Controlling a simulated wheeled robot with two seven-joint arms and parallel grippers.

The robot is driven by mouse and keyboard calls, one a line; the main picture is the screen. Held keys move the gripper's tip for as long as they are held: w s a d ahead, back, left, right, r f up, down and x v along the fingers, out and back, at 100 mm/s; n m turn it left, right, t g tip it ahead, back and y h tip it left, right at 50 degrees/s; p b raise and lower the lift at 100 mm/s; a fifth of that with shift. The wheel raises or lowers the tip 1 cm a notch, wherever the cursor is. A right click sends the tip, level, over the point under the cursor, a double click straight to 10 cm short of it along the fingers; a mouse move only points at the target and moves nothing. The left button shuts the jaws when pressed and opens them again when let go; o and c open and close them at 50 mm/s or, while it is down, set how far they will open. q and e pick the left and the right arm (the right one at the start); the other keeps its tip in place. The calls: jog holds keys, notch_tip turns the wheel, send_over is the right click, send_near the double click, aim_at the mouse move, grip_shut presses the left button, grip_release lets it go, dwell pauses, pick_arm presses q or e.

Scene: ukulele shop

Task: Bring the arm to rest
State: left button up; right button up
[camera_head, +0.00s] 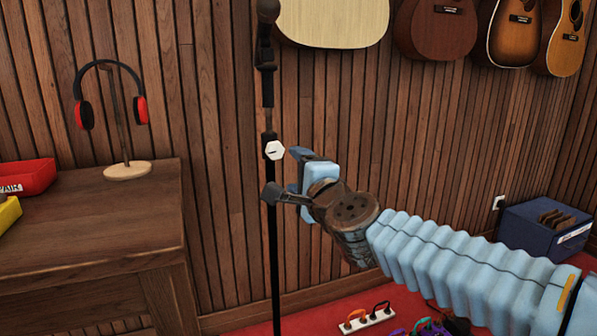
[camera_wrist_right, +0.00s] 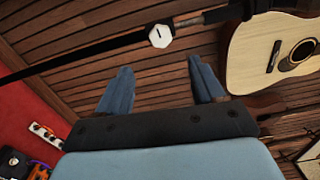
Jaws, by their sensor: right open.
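My right arm comes in from the lower right in the head view, its pale blue ribbed sleeve stretched toward a black microphone stand. My right gripper (camera_head: 292,174) is raised near the stand's pole, and in the head view it overlaps the pole's edge. In the right wrist view the gripper (camera_wrist_right: 162,86) has its two blue-grey fingers spread wide with nothing between them. The black stand (camera_head: 272,240) is upright and carries a white hexagonal knob (camera_head: 274,150). In the wrist view the stand (camera_wrist_right: 90,50) crosses beyond the fingertips. My left gripper is not in view.
A wooden table (camera_head: 90,225) at left bears headphones (camera_head: 111,95) on a stand, a red bin (camera_head: 27,177) and a yellow bin (camera_head: 8,214). Guitars (camera_head: 437,28) hang on the slatted wall. A power strip (camera_head: 367,320) and a blue box (camera_head: 545,228) are low down.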

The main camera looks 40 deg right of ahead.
jog(key=shift+w+f, duration=0.1)
dwell(0.4)
jog(key=w+a+f+n+g+y+p, duration=0.1)
jog(key=w+a+f+n+g, duration=0.2)
jog(key=f, duration=0.5)
jog(key=w+a+f+n+g+y, duration=0.1)
jog(key=w+f+n, duration=0.1)
jog(key=w+f, duration=0.45)
jog(key=s+a+f+n+g+y+p, duration=0.1)
jog(key=a+f+n+g+y, duration=0.15)
jog(key=f, duration=0.85)
jog(key=s+a+f+n+g+y, duration=0.1)
jog(key=s+a+f+n+g, duration=0.2)
jog(key=f, duration=0.9)
jog(key=s+a+f+n+g+y+p, duration=0.1)
jog(key=s+a+f+n+g, duration=0.2)
jog(key=s+a+f, duration=0.3)
jog(key=s+a+f+n+g+y+p, duration=0.1)
jog(key=s+a+f+n+g, duration=0.3)
jog(key=s+f, duration=1)
notch_tip(320, 180, down, 3)
jog(key=a+n, duration=0.2)
jog(key=shift+s+a, duration=0.15)
jog(key=shift+a, duration=0.25)
